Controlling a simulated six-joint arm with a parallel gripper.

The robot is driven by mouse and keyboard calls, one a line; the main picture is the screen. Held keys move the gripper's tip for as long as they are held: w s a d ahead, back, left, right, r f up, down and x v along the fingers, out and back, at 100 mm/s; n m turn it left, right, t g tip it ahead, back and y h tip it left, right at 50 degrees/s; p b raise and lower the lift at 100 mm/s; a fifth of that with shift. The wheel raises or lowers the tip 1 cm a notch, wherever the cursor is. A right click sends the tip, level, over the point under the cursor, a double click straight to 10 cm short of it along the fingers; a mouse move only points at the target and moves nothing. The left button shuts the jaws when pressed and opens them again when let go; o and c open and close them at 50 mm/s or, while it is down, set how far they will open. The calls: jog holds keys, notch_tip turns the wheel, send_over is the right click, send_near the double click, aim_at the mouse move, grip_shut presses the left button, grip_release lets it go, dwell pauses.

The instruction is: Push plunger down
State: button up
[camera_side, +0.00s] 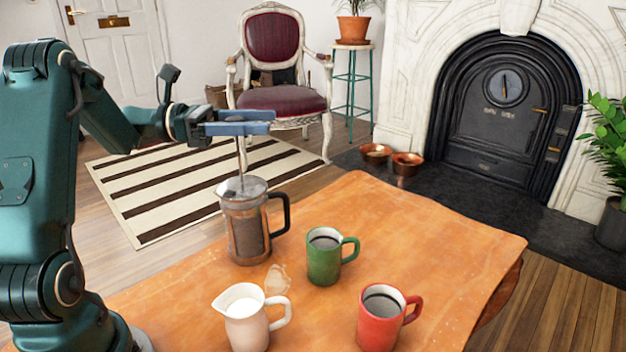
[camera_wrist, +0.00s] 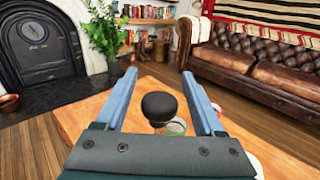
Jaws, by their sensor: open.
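A glass French press (camera_side: 248,225) with a black handle and dark contents stands upright on the wooden table. Its thin plunger rod rises high out of the lid. In the side view my gripper (camera_side: 262,122) is level above the press at the top of the rod, and its fingers hide the knob. In the wrist view the round black plunger knob (camera_wrist: 159,104) sits between the two blue fingers of my gripper (camera_wrist: 160,86). The fingers are apart, with a gap on both sides of the knob.
A green mug (camera_side: 323,262) with dark liquid stands right of the press. A white milk jug (camera_side: 243,325) and a red mug (camera_side: 375,325) stand nearer the front. The table's right part (camera_side: 440,240) is clear.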

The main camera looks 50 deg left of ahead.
grip_shut()
dwell(1.3)
